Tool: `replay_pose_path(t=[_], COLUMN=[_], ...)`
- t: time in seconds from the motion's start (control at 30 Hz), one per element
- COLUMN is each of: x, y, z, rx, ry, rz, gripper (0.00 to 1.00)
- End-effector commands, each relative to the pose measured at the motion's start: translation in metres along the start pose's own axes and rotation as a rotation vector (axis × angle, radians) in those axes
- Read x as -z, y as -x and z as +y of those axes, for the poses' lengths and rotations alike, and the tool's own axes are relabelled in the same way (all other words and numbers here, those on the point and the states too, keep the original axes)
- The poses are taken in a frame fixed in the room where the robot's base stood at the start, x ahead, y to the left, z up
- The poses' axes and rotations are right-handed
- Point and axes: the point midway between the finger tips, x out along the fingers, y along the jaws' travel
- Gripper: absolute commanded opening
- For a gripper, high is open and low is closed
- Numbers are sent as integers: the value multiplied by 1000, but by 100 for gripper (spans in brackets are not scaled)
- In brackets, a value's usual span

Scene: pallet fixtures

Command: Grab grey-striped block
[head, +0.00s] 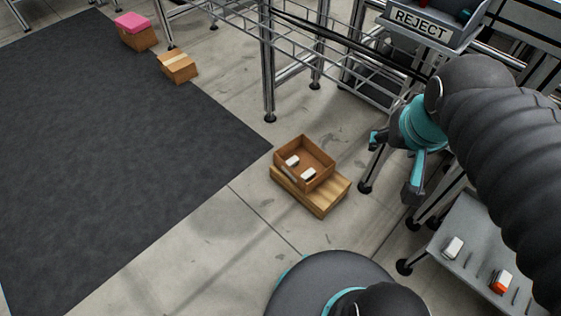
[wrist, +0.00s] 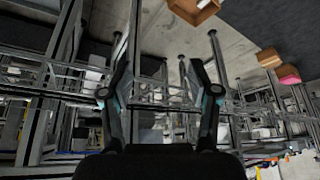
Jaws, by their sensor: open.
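My gripper (head: 392,167) is open and empty, raised at the right of the head view, with its two fingers spread apart. Its fingers also frame the wrist view (wrist: 165,62), with nothing between them nearby. A white block (head: 453,247) lies on the grey table at the lower right, below the gripper. An orange-and-white block (head: 502,282) lies nearer on the same table. Two whitish blocks, one at the left (head: 292,161) and one at the right (head: 308,175), lie in an open brown box. Grey stripes cannot be made out on any block.
The brown box (head: 318,152) stands on a wooden pallet (head: 330,200) on the floor. The grey table (head: 470,225) has slots near its front. A REJECT bin (head: 421,24) and metal frames stand behind. Two cartons (head: 180,68) (head: 140,40) sit by the dark mat (head: 120,150).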

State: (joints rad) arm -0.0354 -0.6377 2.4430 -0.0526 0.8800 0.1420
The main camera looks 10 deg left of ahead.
Motion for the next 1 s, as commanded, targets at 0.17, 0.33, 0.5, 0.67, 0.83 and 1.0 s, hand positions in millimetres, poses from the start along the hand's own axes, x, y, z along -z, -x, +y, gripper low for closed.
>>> replay_pose_path(t=[0.17, 0.33, 0.5, 0.67, 0.83, 1.0], x=[35, 67, 92, 109, 117, 116], y=[-44, -91, -146, -202, -256, -317], z=[-16, -37, -62, -90, -117, -148], rx=[-38, -80, -126, -165, -198, -229], ry=[-84, -170, -252, -323, -385, -444], rz=[-51, -81, -99, -105, -104, -100], gripper=[60, 60, 60, 60, 60, 60])
